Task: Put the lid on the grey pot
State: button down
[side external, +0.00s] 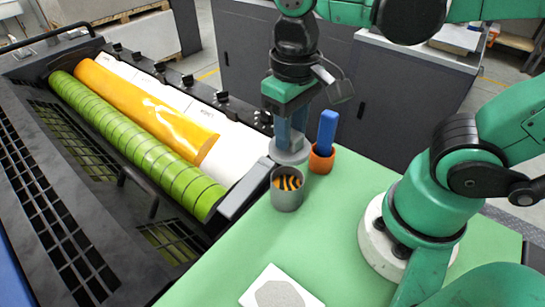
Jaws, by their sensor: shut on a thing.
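The grey pot (287,198) stands upright on the green table, open at the top, with something orange-and-black striped inside it. A round grey lid (283,157) is just behind the pot, not on it. My gripper (290,140) points down with its blue fingers shut on the top of the lid; the grip itself is small and partly hidden. I cannot tell whether the lid touches the table or hangs slightly above it.
An orange cup (321,161) holding a blue-handled tool (327,132) stands close to the right of the lid. A white card with a grey patch (280,290) lies at the front of the green table (335,225). The press with green and orange rollers (140,135) borders the left.

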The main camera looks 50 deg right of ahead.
aim_at(289, 160)
jog(key=shift+f, duration=3)
jog(key=shift+f, duration=0.15)
grip_release()
jog(key=shift+r, duration=3.5)
